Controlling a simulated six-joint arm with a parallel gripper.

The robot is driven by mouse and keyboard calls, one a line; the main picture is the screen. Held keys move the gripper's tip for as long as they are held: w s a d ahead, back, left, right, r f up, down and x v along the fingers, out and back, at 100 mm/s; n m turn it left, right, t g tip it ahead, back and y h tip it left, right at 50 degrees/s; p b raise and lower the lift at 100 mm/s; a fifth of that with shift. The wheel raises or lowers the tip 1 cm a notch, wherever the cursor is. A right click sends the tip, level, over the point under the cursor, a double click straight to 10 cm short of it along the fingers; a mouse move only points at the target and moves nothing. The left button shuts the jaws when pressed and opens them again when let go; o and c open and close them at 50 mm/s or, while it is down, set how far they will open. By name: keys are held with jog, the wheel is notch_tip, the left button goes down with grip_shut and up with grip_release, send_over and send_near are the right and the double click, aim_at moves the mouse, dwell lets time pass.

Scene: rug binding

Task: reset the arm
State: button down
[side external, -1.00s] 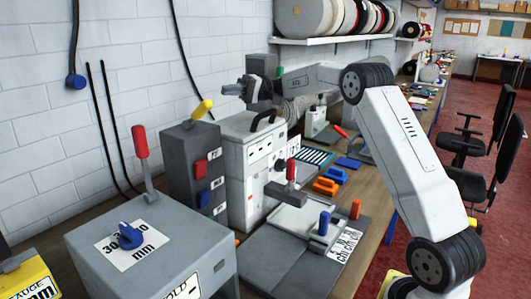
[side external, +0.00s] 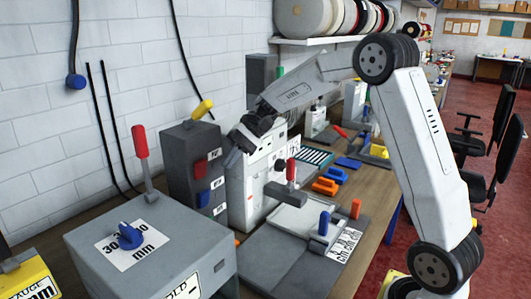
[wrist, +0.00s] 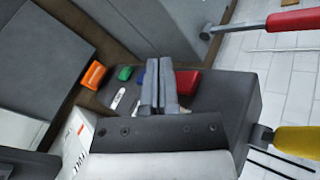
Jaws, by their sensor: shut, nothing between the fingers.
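My gripper (side external: 236,148) is shut and empty in the side external view. It points down and to the left, in front of the upper part of the white machine (side external: 240,205) and beside the dark grey control box (side external: 180,165). In the wrist view my gripper's two fingers (wrist: 160,75) lie together with nothing between them. Behind them is the face of the control box, with a red button (wrist: 188,82), a partly covered blue one, and a green one (wrist: 124,73). I cannot tell whether the fingertips touch anything.
The control box has a yellow-handled lever (side external: 203,109). A grey box (side external: 195,245) with a red-handled lever (side external: 140,141) and blue knob (side external: 130,236) stands front left. A red-handled clamp (side external: 291,171) and blue-handled clamp (side external: 323,222) stand over the grey plate. Orange blocks (side external: 326,186) lie behind.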

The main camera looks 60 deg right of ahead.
jog(key=s+a+f+n+t+h, duration=0.2)
jog(key=s+f+n+h, duration=0.4)
jog(key=s+f+h, duration=0.5)
jog(key=s+f, duration=0.4)
jog(key=s, duration=0.2)
jog(key=shift+s+f, duration=0.2)
jog(key=shift+f, duration=0.05)
